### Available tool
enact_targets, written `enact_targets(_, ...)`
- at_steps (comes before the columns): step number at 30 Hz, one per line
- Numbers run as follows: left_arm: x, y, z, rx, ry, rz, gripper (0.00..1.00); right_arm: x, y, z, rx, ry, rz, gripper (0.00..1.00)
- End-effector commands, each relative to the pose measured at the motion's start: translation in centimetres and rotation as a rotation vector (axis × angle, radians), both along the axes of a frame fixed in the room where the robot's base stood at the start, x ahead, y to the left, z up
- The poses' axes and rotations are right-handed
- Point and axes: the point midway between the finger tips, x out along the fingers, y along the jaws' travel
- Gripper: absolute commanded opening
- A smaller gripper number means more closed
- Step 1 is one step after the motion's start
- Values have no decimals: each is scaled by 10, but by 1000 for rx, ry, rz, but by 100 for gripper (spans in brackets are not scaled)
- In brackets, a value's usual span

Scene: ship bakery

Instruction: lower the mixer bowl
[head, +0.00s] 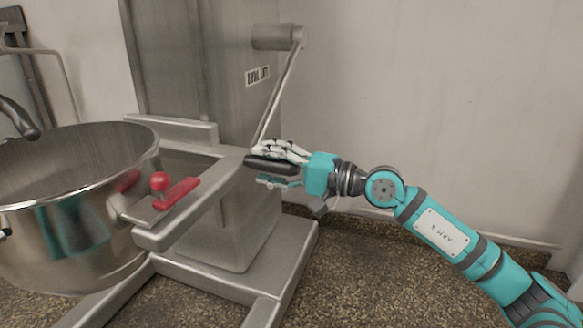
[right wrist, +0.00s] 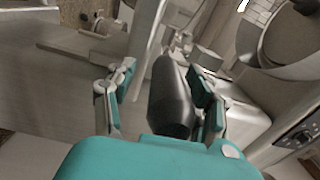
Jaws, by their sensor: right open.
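The steel mixer bowl (head: 85,165) sits at the left of the head view, held at the mixer's frame arm (head: 190,210). A crank arm (head: 280,90) slants down from a hub on the mixer column, beside a label (head: 258,76) that seems to read "BOWL LIFT". At its lower end is a black handle grip (head: 268,164). My right gripper (head: 280,160) is at this grip, its fingers open on either side. In the right wrist view the dark grip (right wrist: 172,98) lies between the two spread fingers, nearer the right one. My left gripper is not in view.
A red clamp lever (head: 176,192) with a ball knob stands on the frame beside the bowl. The mixer's base legs (head: 285,270) spread over the speckled floor (head: 350,285). A plain wall (head: 430,90) lies behind my right arm, with open space before it.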

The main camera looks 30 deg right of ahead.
Motion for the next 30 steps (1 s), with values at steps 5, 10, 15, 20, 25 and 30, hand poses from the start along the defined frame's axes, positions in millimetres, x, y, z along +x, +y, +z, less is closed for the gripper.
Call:
enact_targets(5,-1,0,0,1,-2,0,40,-17,-15,-2,-4,4,-2,53)
enact_targets(10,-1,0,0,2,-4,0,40,-34,-31,-4,-1,7,-2,53)
enact_targets(15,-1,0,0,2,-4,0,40,-50,-45,-3,3,5,0,53)
enact_targets(20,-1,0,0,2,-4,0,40,-65,-58,-3,1,2,0,53)
enact_targets(25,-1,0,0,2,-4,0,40,-77,-69,-2,1,1,0,53)
enact_targets(30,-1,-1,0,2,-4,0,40,-83,-75,-2,0,0,0,53)
